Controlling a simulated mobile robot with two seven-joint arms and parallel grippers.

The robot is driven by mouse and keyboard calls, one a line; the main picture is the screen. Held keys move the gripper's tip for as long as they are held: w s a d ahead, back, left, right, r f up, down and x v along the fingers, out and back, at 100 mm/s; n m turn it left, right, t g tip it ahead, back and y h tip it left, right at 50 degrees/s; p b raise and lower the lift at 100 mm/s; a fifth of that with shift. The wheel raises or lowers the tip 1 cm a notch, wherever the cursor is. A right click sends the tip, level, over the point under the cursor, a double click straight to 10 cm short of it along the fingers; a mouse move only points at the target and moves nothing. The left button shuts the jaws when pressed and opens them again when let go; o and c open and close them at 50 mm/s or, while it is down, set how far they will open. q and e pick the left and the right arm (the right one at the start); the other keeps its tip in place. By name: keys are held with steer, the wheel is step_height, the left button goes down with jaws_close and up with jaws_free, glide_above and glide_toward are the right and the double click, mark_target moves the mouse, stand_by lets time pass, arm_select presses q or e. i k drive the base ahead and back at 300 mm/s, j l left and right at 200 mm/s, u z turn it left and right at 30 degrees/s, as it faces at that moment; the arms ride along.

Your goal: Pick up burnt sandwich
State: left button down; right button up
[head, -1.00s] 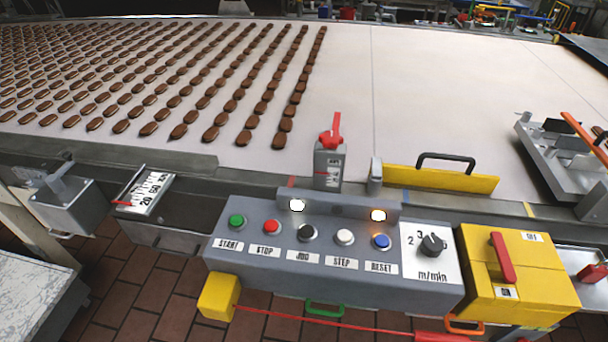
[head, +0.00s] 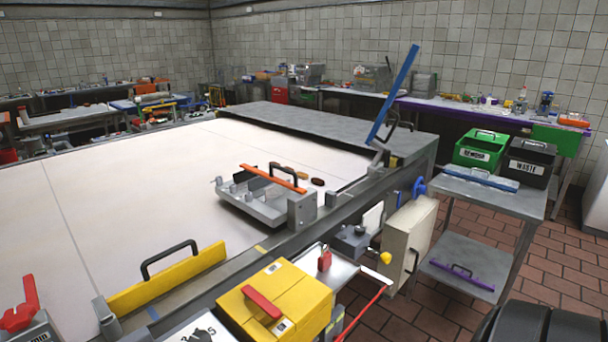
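Two small sandwiches lie on the white conveyor belt (head: 110,185), just beyond the grey metal fixture (head: 262,204) with the orange bar. One is a lighter brown sandwich (head: 302,175). The other is a darker, nearly black-brown sandwich (head: 317,182) to its right, close to the belt's edge; it looks like the burnt one. The fixture and its black handle partly screen the area around them. Neither of my grippers shows in the head view.
A yellow guard (head: 170,280) with a black handle and a yellow box (head: 275,300) stand at the near edge. A blue lever (head: 392,95) rises beyond the fixture. A green bin (head: 481,150) and a black bin labelled WASTE (head: 526,162) stand on a side table (head: 500,196). Tiled floor lies right.

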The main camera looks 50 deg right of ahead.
mark_target(314, 180)
steer(key=z, duration=1.45)
